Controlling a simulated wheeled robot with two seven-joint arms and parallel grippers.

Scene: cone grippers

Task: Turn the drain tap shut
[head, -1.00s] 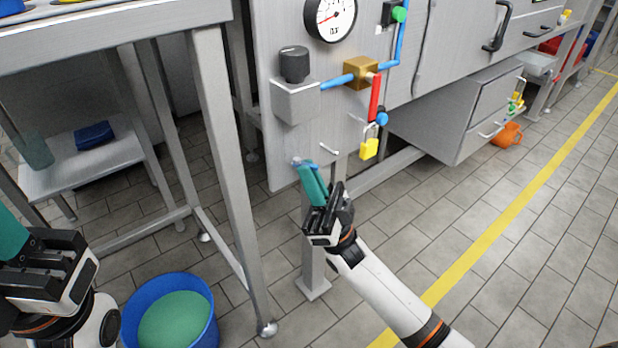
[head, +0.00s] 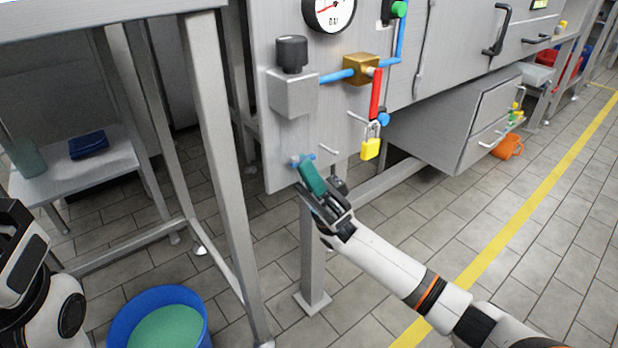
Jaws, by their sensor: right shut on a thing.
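The drain tap (head: 296,161), a small fitting with blue parts, sits low on the grey panel (head: 290,135) in the head view. My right gripper (head: 307,168) reaches up to it from below right, its teal fingers shut on it. The fingers hide part of the tap, so I cannot tell how its handle is turned. My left gripper (head: 18,245) is at the left edge, far from the tap. Its fingers are cut off or hidden, so its opening cannot be told.
Above the tap are a red lever (head: 376,95) with a yellow padlock (head: 371,148), a brass block (head: 361,69), blue pipes and a gauge (head: 330,12). A steel table leg (head: 222,170) stands left. A blue bucket (head: 117,325) with green contents is on the floor.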

